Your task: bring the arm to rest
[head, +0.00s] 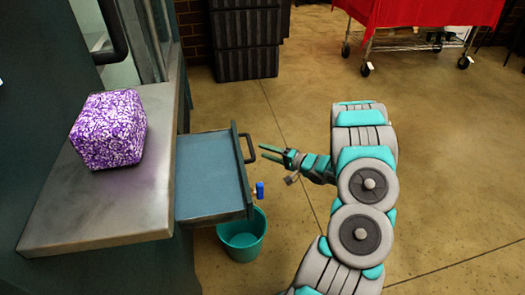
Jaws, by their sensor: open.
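My gripper (272,153) is in the middle of the head view, at the end of my grey and teal arm. It points left toward the black handle of a pulled-out drawer (208,172). The two fingers are apart and nothing shows between them. The fingertips are a little to the right of the handle; I cannot tell the exact gap.
A purple and white patterned box (110,129) sits on the metal counter (95,212) at left. A teal bucket (242,240) stands on the floor below the drawer. Black crates (246,45) and a red-covered wheeled cart (425,14) stand behind. Open floor lies at right.

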